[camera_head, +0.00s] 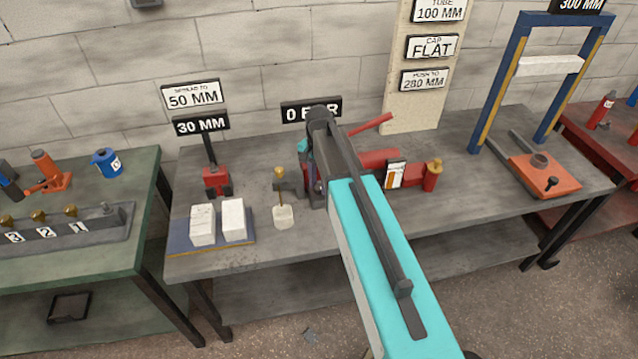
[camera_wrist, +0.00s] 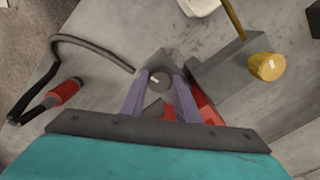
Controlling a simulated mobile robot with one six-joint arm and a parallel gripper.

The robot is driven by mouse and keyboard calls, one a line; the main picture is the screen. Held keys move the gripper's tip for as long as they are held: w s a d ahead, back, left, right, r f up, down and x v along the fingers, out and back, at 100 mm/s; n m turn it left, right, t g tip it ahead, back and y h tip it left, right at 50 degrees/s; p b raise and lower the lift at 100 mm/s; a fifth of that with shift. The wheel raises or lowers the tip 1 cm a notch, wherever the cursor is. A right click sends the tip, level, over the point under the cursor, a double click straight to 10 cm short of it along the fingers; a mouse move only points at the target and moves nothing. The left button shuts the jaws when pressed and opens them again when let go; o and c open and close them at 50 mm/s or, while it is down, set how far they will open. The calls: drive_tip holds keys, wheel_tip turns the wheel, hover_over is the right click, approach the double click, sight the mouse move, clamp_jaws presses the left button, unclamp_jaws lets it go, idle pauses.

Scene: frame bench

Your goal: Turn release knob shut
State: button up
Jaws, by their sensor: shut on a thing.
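The release knob (camera_wrist: 160,80) is a small round grey knob with a pale mark, on a grey block in the wrist view. The two purple fingers of my gripper (camera_wrist: 160,98) stand on either side of it and are shut on it. In the head view my gripper (camera_head: 314,182) is at the bench, left of the red pump body (camera_head: 380,160), mostly behind my arm. The knob is hidden there by my arm.
A brass-coloured knob (camera_wrist: 267,66) on a grey block is close to my gripper. A dark hose with a red end (camera_wrist: 65,92) lies nearby. White blocks (camera_head: 203,225) sit on a blue plate at the left. A blue press frame (camera_head: 497,85) stands at the right.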

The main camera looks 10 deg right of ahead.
sight(319, 187)
drive_tip(key=shift+m, duration=1.5)
drive_tip(key=o, duration=1)
drive_tip(key=shift+o, duration=0.2)
drive_tip(key=shift+r, duration=0.15)
wheel_tip(319, 187, up, 14)
drive_tip(key=b, duration=0.2)
drive_tip(key=shift+f, duration=0.2)
